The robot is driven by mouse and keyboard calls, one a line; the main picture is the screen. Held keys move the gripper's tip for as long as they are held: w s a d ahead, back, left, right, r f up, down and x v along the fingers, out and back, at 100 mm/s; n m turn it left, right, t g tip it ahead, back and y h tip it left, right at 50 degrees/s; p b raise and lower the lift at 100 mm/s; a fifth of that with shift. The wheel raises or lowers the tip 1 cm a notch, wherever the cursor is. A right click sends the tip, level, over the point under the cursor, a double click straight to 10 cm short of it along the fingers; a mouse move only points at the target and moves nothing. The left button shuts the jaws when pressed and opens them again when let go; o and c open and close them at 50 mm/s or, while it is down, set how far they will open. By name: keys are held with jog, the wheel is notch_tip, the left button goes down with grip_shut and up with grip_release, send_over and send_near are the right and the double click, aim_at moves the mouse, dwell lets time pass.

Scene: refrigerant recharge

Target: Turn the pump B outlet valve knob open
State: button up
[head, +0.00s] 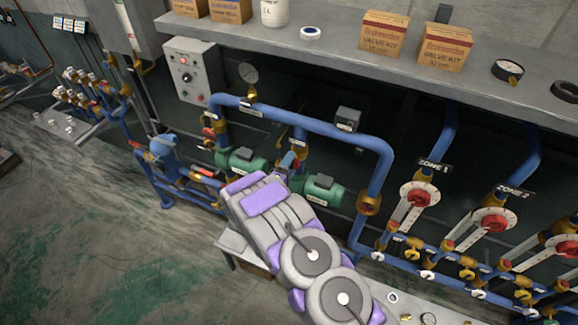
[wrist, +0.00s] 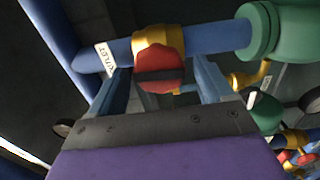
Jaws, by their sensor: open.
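A red valve knob (wrist: 158,70) sits on a brass valve body (wrist: 156,35) on a blue pipe (wrist: 222,36) in the wrist view. My gripper (wrist: 162,78) is open, with one blue-grey finger on each side of the knob. Gaps show between the fingers and the knob; contact cannot be told. A partly readable white tag (wrist: 105,60) hangs left of the valve. In the head view, my arm hides much of the valve, near two green pumps, a left one (head: 242,160) and a right one (head: 318,190). The pump letters are too small to read.
A blue overhead pipe (head: 300,125) spans both pumps. A grey control box (head: 190,72) and a pressure gauge (head: 248,73) stand behind to the left. Zone valves with red centres (head: 418,196) line the right. Open floor (head: 90,225) lies at the left.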

jog(key=v, duration=0.7)
jog(key=shift+d, duration=0.15)
dwell(0.5)
